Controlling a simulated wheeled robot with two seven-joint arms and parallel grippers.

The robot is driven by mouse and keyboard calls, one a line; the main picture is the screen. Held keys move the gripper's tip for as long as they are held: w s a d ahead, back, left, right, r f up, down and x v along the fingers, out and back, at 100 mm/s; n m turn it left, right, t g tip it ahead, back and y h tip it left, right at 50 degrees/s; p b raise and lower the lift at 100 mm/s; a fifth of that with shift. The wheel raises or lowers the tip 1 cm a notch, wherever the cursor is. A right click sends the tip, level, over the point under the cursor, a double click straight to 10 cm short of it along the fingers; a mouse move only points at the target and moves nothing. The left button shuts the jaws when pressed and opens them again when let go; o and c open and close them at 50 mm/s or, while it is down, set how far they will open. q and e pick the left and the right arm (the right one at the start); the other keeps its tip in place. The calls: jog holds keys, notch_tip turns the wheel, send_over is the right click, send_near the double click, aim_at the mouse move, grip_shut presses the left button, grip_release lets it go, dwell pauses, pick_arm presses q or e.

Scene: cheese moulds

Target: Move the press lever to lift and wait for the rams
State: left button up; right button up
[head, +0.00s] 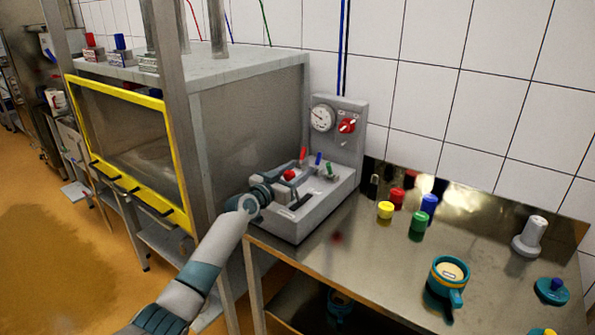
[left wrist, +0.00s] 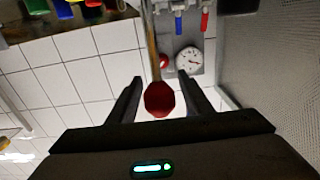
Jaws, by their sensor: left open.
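The press lever has a red ball knob (head: 290,175) and stands on the grey control console (head: 318,208) beside the press. In the left wrist view the knob (left wrist: 160,100) sits between my left fingers, with its rod running up the picture. My left gripper (head: 284,181) is open around the knob; gaps show on both sides, so it is not clamped. The press (head: 250,110) is a grey cabinet with a yellow-framed front window (head: 125,145). Metal columns (head: 217,28) rise from its top. The rams inside cannot be made out. My right gripper is not in view.
Small red (head: 302,154), blue (head: 318,158) and green (head: 330,169) levers stand close behind the knob. A gauge (head: 322,118) and red valve handle (head: 347,126) are on the back panel. The steel table (head: 375,265) holds several coloured pots and a teal mould (head: 448,278).

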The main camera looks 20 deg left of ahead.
pick_arm(q)
jog(key=shift+c, duration=0.7)
grip_shut()
jog(key=shift+w, duration=0.1)
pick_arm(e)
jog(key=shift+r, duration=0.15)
